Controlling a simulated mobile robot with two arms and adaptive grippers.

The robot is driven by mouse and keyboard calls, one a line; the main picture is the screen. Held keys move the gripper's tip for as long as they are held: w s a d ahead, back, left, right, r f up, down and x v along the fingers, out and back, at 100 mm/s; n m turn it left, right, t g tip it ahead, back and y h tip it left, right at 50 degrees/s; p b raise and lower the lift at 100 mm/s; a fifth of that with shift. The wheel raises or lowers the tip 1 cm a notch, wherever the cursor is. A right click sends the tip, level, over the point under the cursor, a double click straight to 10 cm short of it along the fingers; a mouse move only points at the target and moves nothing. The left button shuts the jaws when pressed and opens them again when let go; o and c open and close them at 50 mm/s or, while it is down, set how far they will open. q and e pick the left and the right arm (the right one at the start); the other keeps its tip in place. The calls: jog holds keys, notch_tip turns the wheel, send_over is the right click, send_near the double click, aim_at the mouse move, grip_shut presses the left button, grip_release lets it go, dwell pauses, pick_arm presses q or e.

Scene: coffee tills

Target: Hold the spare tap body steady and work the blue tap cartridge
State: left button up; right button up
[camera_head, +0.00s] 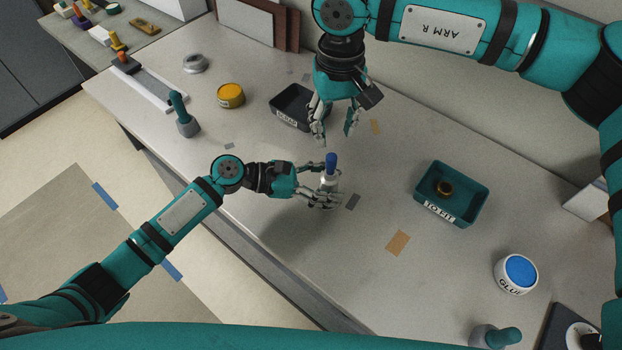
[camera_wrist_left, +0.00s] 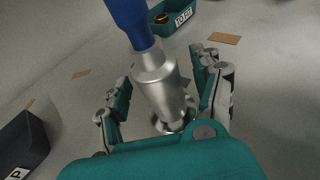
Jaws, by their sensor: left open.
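The spare tap body (camera_head: 331,183) is a silvery metal piece standing upright on the counter; it also shows in the left wrist view (camera_wrist_left: 162,90). The blue tap cartridge (camera_head: 331,162) sits in its top, and its blue shaft (camera_wrist_left: 130,18) leaves the left wrist view at the upper edge. My left gripper (camera_head: 327,188) is open, with its fingers on either side of the tap body. Whether they touch it I cannot tell. My right gripper (camera_head: 335,136) is open and empty, above the counter just behind the cartridge.
A teal TO FIT tray (camera_head: 480,204) with a brass-coloured part (camera_head: 444,188) stands to the right. A dark bin (camera_head: 284,105) is beside my right gripper. A yellow tin (camera_head: 231,95) stands further left, a glue tub (camera_head: 516,272) at front right.

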pick_arm(q)
jog(key=shift+w+d, duration=0.1)
jog(key=shift+d, duration=0.15)
grip_shut()
jog(key=c, duration=0.8)
grip_release()
grip_shut()
